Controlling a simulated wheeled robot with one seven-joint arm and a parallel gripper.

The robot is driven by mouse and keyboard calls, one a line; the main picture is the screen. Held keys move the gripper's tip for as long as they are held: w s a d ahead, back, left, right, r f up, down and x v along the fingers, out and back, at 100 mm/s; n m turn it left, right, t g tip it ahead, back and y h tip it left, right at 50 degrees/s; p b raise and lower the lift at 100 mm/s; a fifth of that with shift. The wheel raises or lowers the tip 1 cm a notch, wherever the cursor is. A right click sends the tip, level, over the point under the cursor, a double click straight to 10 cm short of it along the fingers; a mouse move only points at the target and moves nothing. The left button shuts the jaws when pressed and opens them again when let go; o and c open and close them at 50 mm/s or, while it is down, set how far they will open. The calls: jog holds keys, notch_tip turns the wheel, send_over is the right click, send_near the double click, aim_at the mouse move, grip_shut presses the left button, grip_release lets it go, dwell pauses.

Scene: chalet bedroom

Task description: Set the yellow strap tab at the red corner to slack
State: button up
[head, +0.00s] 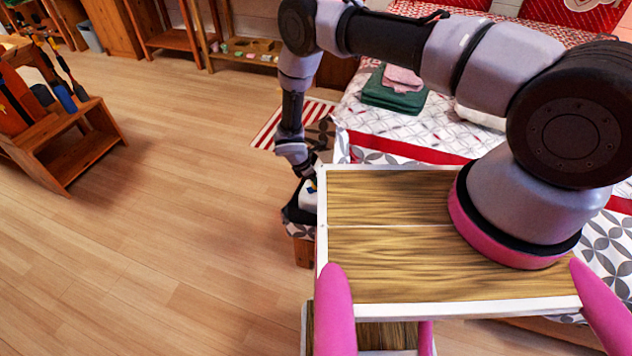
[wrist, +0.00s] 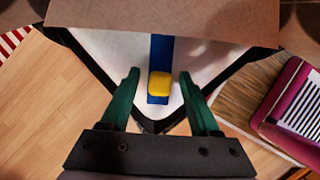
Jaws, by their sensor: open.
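The yellow strap tab (wrist: 160,84) sits on a blue strap (wrist: 161,50) that runs across a white surface (wrist: 205,62) near a dark-edged corner in the wrist view. My gripper (wrist: 159,74) is open, with one green finger on each side of the tab and a gap on both sides. I cannot tell how far the fingers are above the surface. In the head view my gripper is small at the end of the arm, over a white and black item (head: 308,200) largely hidden behind my body. No red marking on this corner shows.
A brown panel (wrist: 165,20) covers the far side of the white surface. The item stands on a wooden support (head: 303,252). The bed (head: 390,148) is behind, with a striped rug (head: 290,125) beside it.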

grip_shut()
dwell(1.4)
